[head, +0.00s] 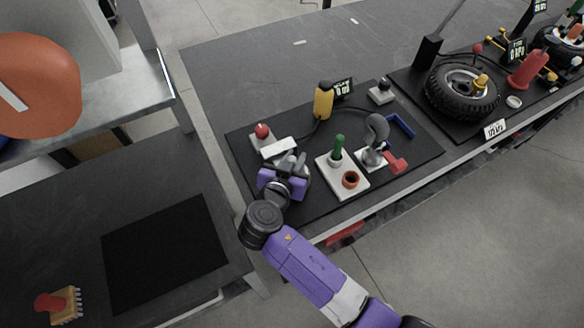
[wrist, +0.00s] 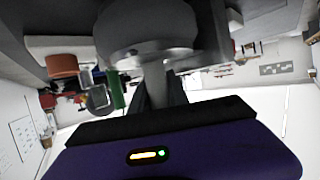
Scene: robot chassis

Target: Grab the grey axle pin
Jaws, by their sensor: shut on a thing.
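In the wrist view the grey axle pin (wrist: 155,82) shows as a thin stem below a wide, round grey part (wrist: 148,28) close to the camera. My gripper (wrist: 160,105) is shut on the stem, with its dark fingers partly hidden behind the purple housing. In the head view my gripper (head: 289,162) is low over the left part of the black mat, beside a pale block. There the wrist and fingers largely hide the pin, and I cannot tell whether it touches its support.
A grey hooked part (head: 376,130) stands farther right.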

